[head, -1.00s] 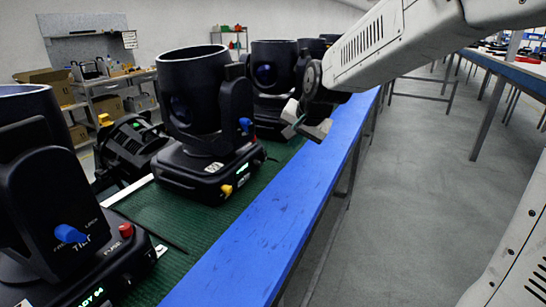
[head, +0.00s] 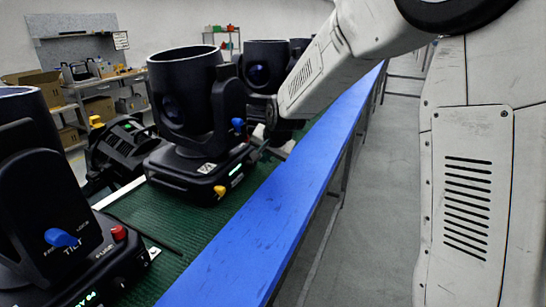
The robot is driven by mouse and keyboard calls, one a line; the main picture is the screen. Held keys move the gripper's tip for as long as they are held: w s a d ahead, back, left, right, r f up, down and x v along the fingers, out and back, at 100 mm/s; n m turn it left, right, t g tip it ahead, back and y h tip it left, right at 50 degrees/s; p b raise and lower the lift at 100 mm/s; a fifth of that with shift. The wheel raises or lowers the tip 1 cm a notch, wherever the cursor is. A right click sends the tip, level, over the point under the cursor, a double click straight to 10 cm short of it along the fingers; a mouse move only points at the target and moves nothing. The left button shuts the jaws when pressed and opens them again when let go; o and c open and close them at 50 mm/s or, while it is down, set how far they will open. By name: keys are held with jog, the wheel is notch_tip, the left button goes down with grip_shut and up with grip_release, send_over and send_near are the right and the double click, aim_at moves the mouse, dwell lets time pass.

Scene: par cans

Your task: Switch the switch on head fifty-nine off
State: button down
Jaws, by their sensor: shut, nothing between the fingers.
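Several black moving heads stand in a row on a green mat. The middle head (head: 185,100) has a blue knob (head: 238,124) on its yoke, and a yellow switch (head: 219,191) and a small lit display (head: 236,168) on its base. The near-left head (head: 45,200) has a blue tilt knob (head: 60,237), a red switch (head: 118,232) and a green display (head: 90,297). I cannot read the number fifty-nine on any head. My gripper (head: 268,150) is shut and empty, beside the right end of the middle head's base. My arm partly hides it; I cannot tell whether it touches.
A further head (head: 262,65) stands behind, partly hidden by my arm. A black fixture (head: 120,150) lies left of the middle head. The blue table edge (head: 270,215) runs along the right, mostly bare. Grey floor (head: 375,200) beyond it is open. Shelves with boxes stand at the back left.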

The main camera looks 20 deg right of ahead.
dwell(0.3)
jog(key=shift+w+a+f, duration=0.25)
jog(key=shift+r, duration=0.15)
